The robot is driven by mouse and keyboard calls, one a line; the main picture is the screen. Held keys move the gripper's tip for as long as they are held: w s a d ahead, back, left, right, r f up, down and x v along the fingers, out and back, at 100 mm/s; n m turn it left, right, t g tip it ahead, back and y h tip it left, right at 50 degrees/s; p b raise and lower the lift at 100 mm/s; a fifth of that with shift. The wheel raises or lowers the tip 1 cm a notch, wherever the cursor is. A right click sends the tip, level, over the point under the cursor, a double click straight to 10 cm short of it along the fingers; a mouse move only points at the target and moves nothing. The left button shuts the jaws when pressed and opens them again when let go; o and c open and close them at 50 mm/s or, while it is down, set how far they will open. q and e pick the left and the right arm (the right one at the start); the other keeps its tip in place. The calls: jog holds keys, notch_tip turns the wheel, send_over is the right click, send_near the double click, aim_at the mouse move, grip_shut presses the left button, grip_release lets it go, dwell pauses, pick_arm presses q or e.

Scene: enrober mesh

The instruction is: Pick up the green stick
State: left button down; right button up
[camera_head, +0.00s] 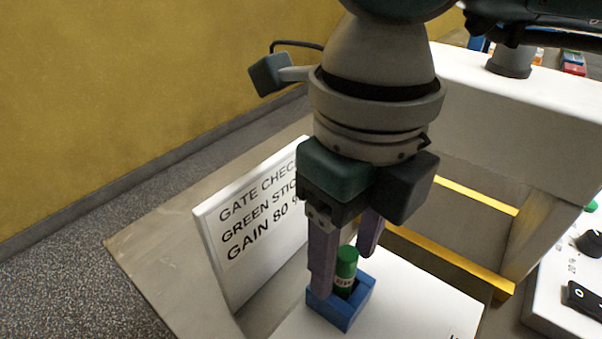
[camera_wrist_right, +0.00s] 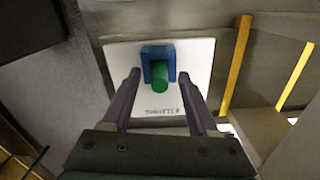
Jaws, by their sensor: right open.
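The green stick (camera_head: 346,264) stands upright in a small blue holder (camera_head: 350,312) on a white plate (camera_head: 420,310). A pale label shows on the stick below its green top. My right gripper (camera_head: 345,276) is open and points down, its purple fingers at either side of the stick in the head view. In the right wrist view the stick (camera_wrist_right: 160,78) and holder (camera_wrist_right: 146,52) lie centred between the open fingers (camera_wrist_right: 160,74), with gaps at both sides. I cannot tell how deep the fingertips reach. My left gripper is not in view.
A white sign (camera_head: 255,222) reading "GATE CHECK GREEN STICK GAIN 80 %" stands left of the holder. Yellow bars (camera_head: 450,259) and a pale housing (camera_head: 520,110) are behind and right. A control panel with a black knob (camera_head: 590,243) is at the right edge.

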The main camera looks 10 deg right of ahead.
jog(key=shift+f, duration=0.45)
jog(key=shift+c, duration=0.2)
grip_shut()
